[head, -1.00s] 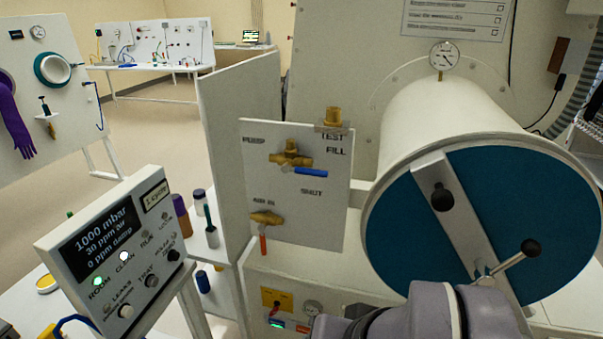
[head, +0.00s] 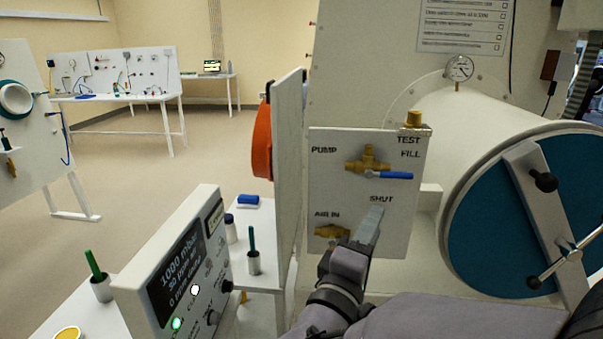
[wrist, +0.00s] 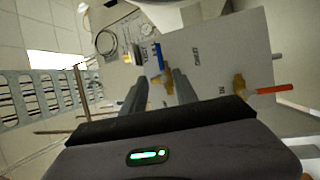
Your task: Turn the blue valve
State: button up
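The blue valve handle (head: 388,175) lies level, pointing right from its brass body (head: 367,158) on the white valve panel (head: 335,195). It sits below the word FILL and above SHUT. My gripper (head: 372,222) is in front of the panel, below the blue handle and apart from it in the head view. In the wrist view the gripper (wrist: 158,88) is open, its two fingers spread with nothing held. The blue handle (wrist: 158,55) shows just beyond the fingertips, roughly in line with the gap. How near it is, I cannot tell.
A second brass valve (head: 332,231) sits lower on the panel; its red handle (wrist: 273,89) shows in the wrist view. A large chamber with a blue door (head: 495,215) stands right. A display box (head: 180,270) stands at left front.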

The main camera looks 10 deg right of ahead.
aim_at(396, 177)
jog(key=p+x, duration=0.2)
jog(key=x, duration=1.5)
jog(key=shift+c, duration=0.4)
grip_shut()
